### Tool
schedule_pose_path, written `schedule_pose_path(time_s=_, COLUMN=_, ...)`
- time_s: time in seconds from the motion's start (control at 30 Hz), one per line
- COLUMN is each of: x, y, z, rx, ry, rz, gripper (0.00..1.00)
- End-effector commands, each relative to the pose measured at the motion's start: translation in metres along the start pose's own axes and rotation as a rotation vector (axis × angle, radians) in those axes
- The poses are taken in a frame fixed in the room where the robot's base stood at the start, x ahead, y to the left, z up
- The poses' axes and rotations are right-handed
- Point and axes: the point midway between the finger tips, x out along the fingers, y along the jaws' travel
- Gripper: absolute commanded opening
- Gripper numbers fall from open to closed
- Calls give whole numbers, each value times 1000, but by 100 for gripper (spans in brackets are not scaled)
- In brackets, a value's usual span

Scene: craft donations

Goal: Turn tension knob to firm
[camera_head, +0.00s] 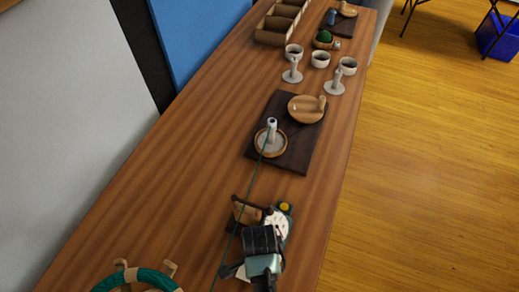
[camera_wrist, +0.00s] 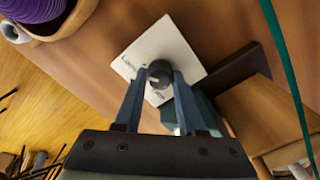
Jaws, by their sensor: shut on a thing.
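The tension knob (camera_wrist: 159,71) is a small dark round knob on a white plate (camera_wrist: 172,42) in the wrist view. A word that looks like "Loose" is printed left of it. More lettering below is partly covered. A pale mark shows on the knob's lower left; I cannot read the setting surely. My gripper (camera_wrist: 158,78) has its two blue-grey fingers closed on the knob's sides. In the head view the white plate (camera_head: 279,222) shows beside my gripper's dark body, which hides the knob. A wooden block (camera_head: 248,213) with dark posts stands against the plate.
A taut green cord (camera_head: 250,190) runs past the block from a spool on a round base (camera_head: 270,142), on a dark board (camera_head: 298,137). A green-wrapped ring (camera_head: 140,278) lies at lower left. Cups (camera_head: 320,59) and a divided wooden tray (camera_head: 270,38) stand farther back.

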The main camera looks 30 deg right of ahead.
Motion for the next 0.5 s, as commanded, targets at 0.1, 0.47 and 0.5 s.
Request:
schedule_pose_path(time_s=0.1, x=-2, y=0, z=0, rx=-41, ry=-1, rz=2, gripper=0)
schedule_pose_path(time_s=0.47, x=-4, y=0, z=1, rx=-311, ry=-1, rz=3, gripper=0)
schedule_pose_path(time_s=0.5, x=-3, y=0, z=1, rx=-350, ry=-1, rz=3, gripper=0)
